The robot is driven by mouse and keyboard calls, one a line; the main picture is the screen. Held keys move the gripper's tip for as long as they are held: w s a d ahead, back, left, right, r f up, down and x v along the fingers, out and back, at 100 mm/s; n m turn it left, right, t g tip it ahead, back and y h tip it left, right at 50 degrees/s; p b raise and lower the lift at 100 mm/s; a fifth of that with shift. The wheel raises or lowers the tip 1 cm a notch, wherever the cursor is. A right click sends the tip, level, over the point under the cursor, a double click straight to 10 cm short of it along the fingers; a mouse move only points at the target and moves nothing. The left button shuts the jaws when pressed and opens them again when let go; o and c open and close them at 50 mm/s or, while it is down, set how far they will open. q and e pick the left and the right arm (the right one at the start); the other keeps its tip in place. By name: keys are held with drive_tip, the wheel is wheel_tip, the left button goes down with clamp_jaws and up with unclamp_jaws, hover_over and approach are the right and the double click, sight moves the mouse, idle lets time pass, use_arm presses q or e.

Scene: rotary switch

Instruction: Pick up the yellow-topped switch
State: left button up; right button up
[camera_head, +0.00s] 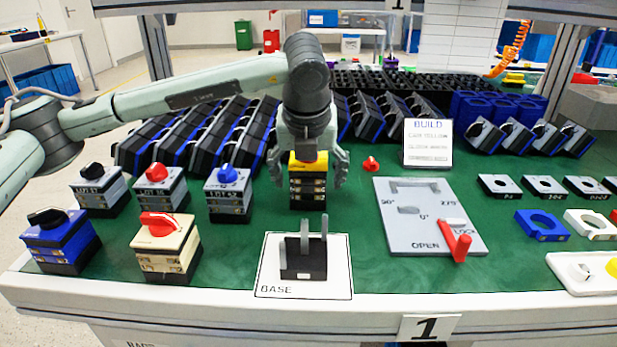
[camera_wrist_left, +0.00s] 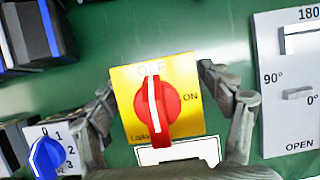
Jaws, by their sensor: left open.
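The yellow-topped switch (camera_head: 307,188) stands upright on the green table, a dark block stack with a yellow top. In the left wrist view its yellow plate (camera_wrist_left: 186,86) carries a red knob (camera_wrist_left: 157,103) with a white stripe, pointing near "OFF". My left gripper (camera_head: 310,176) is open above it, pointing down. In the left wrist view the open fingers (camera_wrist_left: 170,108) lie on either side of the yellow plate, with green table visible between plate and fingers. The knob is mostly hidden by the gripper in the head view. My right gripper is not in view.
A blue-knobbed switch (camera_head: 227,194) stands close on the left, with red-knobbed (camera_head: 160,188) and black-knobbed (camera_head: 99,190) ones beyond. The white BASE plate (camera_head: 338,268) with its dark holder lies in front. A grey panel (camera_head: 393,220) with a red handle lies right.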

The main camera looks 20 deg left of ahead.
use_arm(q)
drive_tip(key=shift+f, duration=0.15)
drive_tip(key=shift+w, duration=0.1)
drive_tip(key=c, duration=1.5)
drive_tip(key=shift+o, duration=0.2)
